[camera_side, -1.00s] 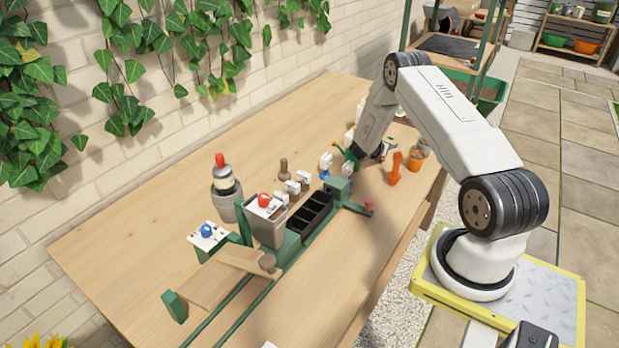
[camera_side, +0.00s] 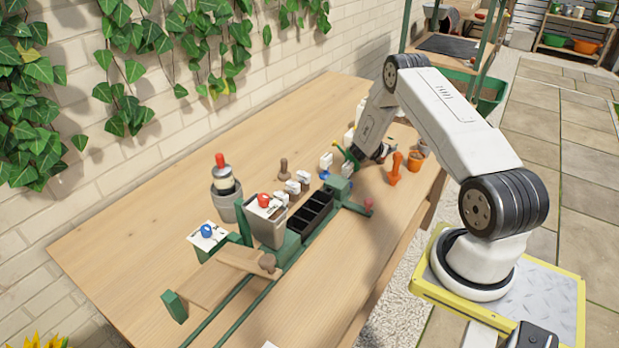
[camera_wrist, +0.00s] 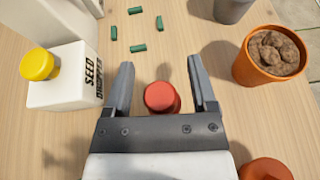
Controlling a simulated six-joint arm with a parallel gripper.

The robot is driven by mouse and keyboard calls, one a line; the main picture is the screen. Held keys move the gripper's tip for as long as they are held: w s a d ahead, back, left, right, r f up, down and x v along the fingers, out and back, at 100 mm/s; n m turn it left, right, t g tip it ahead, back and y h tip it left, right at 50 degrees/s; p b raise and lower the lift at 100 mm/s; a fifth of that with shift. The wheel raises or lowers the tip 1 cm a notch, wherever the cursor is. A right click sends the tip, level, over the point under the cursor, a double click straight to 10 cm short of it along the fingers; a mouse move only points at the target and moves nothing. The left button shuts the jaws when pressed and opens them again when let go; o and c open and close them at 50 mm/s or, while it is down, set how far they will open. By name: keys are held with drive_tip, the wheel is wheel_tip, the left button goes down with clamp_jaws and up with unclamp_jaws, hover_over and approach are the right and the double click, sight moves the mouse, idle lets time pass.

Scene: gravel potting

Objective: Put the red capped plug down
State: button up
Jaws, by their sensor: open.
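The red capped plug (camera_wrist: 161,97) shows in the wrist view between my two fingers, seen from above. It appears to stand on the wooden table, with a gap on each side to the fingers. Its lower part is hidden under the cap and partly by my gripper's body. My gripper (camera_wrist: 160,67) is open and holds nothing. In the side view my gripper is at the far part of the table, largely hidden by my wrist, and I cannot make out the plug there.
A white seed box (camera_wrist: 72,80) with a yellow cap stands left of my fingers. An orange pot of brown lumps (camera_wrist: 247,72) stands to the right. Several small green pieces (camera_wrist: 138,47) lie ahead. The green rack with black compartments (camera_side: 312,212) stands nearer the table's middle.

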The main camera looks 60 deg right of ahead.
drive_tip(key=shift+r, duration=0.5)
drive_tip(key=shift+a+r, duration=0.2)
drive_tip(key=shift+a, duration=0.1)
drive_tip(key=s+v, duration=0.1)
drive_tip(key=v, duration=1)
drive_tip(key=shift+w+a, duration=0.15)
drive_tip(key=shift+w, duration=0.3)
drive_tip(key=shift+r, duration=0.1)
drive_tip(key=s+a+r+m+t+y, duration=0.1)
drive_tip(key=a+r+m+y, duration=0.3)
drive_tip(key=a, duration=0.8)
drive_tip(key=s+a+r+m+t+y, duration=0.1)
drive_tip(key=s+a+r+m+y, duration=0.2)
drive_tip(key=a+m, duration=0.4)
drive_tip(key=s+a+r+m+t+y, duration=0.1)
drive_tip(key=s+a+r+m+y, duration=0.2)
drive_tip(key=a, duration=1.6)
drive_tip(key=r+m+y, duration=0.1)
drive_tip(key=m+y, duration=0.2)
drive_tip(key=shift+r+t+y, duration=0.3)
drive_tip(key=shift+r+t, duration=0.1)
